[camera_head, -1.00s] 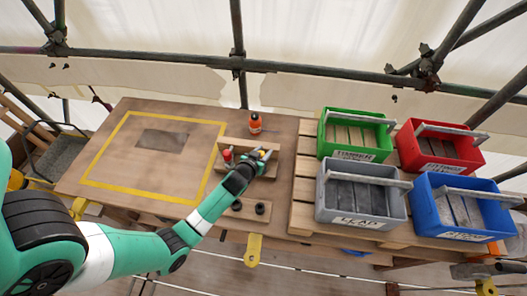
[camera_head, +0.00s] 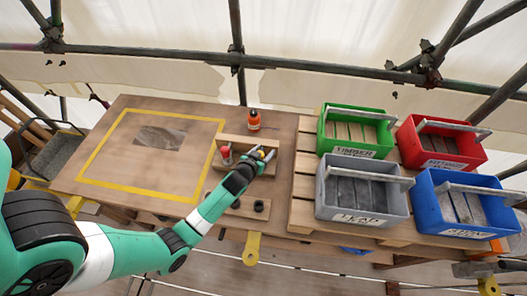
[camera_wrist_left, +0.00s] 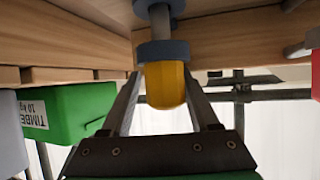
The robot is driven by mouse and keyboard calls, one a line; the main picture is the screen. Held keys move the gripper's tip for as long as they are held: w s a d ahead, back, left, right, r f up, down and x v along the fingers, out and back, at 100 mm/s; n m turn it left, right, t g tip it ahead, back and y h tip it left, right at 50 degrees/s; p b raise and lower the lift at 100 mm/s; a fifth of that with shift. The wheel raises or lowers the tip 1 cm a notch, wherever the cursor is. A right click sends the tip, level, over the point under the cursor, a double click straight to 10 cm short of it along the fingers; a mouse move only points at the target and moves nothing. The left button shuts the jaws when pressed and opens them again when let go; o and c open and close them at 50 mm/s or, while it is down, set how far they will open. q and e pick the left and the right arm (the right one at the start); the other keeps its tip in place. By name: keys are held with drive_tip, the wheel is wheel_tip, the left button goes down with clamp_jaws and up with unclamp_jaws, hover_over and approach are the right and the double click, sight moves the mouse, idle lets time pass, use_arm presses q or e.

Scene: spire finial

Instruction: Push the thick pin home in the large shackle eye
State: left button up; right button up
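The thick pin (camera_wrist_left: 165,85) shows a rounded yellow head in the left wrist view, with a grey shaft above it. A blue-grey ring (camera_wrist_left: 163,50), apparently a shackle eye, sits directly above the yellow head. A second blue-grey piece shows further along the shaft. My left gripper (camera_wrist_left: 163,72) has one finger on each side of the yellow head and looks shut on it. In the head view the left gripper (camera_head: 264,155) is at the wooden rack, with a little yellow showing at its tips. How deep the pin sits is hidden. My right gripper is not in view.
A red-topped item (camera_head: 227,154) stands left of the gripper, and an orange bottle (camera_head: 254,120) stands behind the rack (camera_head: 236,140). Black rings (camera_head: 261,206) lie in front. Green (camera_head: 354,151), red, grey and blue crates stand right. The yellow-outlined area (camera_head: 110,165) has open room.

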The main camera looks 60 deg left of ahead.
use_arm(q)
drive_tip(key=shift+s+a+f, duration=0.15)
drive_tip(key=shift+s, duration=0.05)
drive_tip(key=shift+s, duration=0.1)
drive_tip(key=p+v, duration=0.3)
drive_tip(key=v, duration=0.8)
drive_tip(key=shift+d+r, duration=0.25)
drive_tip(key=shift+r, duration=0.05)
